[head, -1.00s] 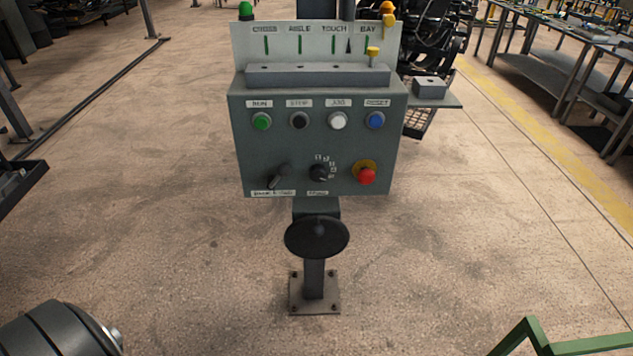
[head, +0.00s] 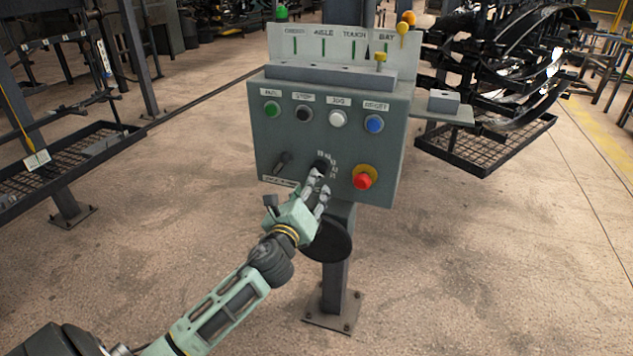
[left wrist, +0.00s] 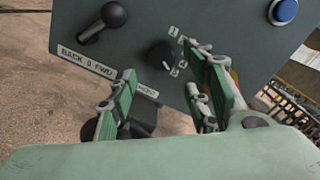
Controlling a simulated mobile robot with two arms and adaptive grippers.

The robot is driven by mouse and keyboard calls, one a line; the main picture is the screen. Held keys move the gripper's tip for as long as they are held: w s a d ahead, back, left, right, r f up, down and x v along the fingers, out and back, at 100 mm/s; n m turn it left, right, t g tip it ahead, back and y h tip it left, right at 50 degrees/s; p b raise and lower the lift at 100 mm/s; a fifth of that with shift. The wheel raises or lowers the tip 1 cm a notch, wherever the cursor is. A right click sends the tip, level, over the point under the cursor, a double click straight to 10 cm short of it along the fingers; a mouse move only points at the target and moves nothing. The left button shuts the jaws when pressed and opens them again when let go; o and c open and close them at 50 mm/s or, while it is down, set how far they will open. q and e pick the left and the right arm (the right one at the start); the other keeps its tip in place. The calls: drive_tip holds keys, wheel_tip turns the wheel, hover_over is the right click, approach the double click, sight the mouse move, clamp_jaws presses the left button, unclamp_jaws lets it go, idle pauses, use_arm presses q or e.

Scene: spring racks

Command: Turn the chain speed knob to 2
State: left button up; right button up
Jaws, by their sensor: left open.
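The control box (head: 262,148) stands on a post, its front facing me. The black chain speed knob (head: 321,164) sits low on the panel, with a small numbered scale to its upper right. It also shows in the left wrist view (left wrist: 160,56), with a pale pointer mark on its face. My left gripper (head: 318,182) is just in front of and below the knob. In the left wrist view its open fingers (left wrist: 160,95) stand to either side, with the knob beyond the gap between them, apparently not touched. The right gripper is not in view.
The black back/forward lever switch (head: 283,162) is left of the knob and the red emergency button (head: 363,177) right of it. Green, black, white and blue buttons (head: 374,124) run above. A black round disc (head: 329,241) is below the box. Racks stand on both sides.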

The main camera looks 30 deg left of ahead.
sight(319, 169)
use_arm(q)
drive_tip(key=x, duration=0.7)
drive_tip(key=shift+w+a+f+p, duration=0.2)
drive_tip(key=shift+w+p, duration=0.1)
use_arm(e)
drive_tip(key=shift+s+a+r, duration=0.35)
use_arm(q)
drive_tip(key=c, duration=1.1)
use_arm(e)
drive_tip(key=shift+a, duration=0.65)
